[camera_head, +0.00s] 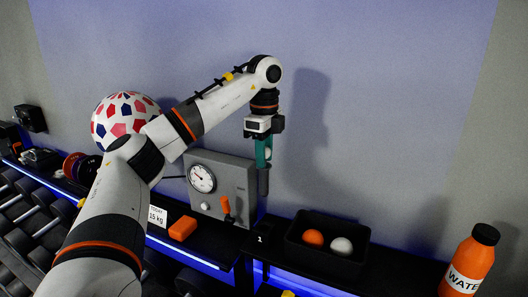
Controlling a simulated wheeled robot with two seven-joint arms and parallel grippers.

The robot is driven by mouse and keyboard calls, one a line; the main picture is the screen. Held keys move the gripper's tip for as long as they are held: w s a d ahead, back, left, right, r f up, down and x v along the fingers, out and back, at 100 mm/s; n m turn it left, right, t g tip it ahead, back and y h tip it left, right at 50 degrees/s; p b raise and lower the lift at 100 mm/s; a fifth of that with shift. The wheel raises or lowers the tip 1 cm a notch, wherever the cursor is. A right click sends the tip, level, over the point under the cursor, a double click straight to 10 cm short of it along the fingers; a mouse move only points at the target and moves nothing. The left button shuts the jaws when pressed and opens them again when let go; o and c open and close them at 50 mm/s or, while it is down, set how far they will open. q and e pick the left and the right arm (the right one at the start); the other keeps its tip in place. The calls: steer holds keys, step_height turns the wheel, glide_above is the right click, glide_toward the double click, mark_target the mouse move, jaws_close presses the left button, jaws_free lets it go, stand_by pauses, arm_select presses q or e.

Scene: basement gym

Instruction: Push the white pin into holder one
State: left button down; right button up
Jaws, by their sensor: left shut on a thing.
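My left gripper (264,163) points straight down in front of the wall, at the right edge of the grey gauge box. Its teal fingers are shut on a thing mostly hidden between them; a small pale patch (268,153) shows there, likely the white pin. A dark grey upright post (263,184) shows directly below the fingertips; I cannot tell whether it touches the held thing. A label with the number 1 (260,239) is on the black shelf below, likely marking holder one. My right gripper is not in view.
The grey gauge box (233,174) with an orange lever (226,205) stands left of the gripper. A black tray (293,244) with an orange ball (313,238) and a white ball (342,246) is to the right. An orange block (183,228), water bottle (470,262) and patterned ball (122,112) stand around.

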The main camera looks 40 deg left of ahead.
mark_target(264, 188)
arm_select(q)
steer(key=shift+f+b, duration=1.55)
steer(key=shift+f, duration=1.3)
steer(key=p, duration=0.3)
steer(key=shift+f+p, duration=0.3)
steer(key=shift+p, duration=0.25)
steer(key=shift+f, duration=0.15)
steer(key=shift+f, duration=0.15)
steer(key=shift+f+b, duration=1.2)
steer(key=shift+f, duration=0.4)
steer(key=shift+f+b, duration=1.55)
steer(key=shift+f, duration=1.15)
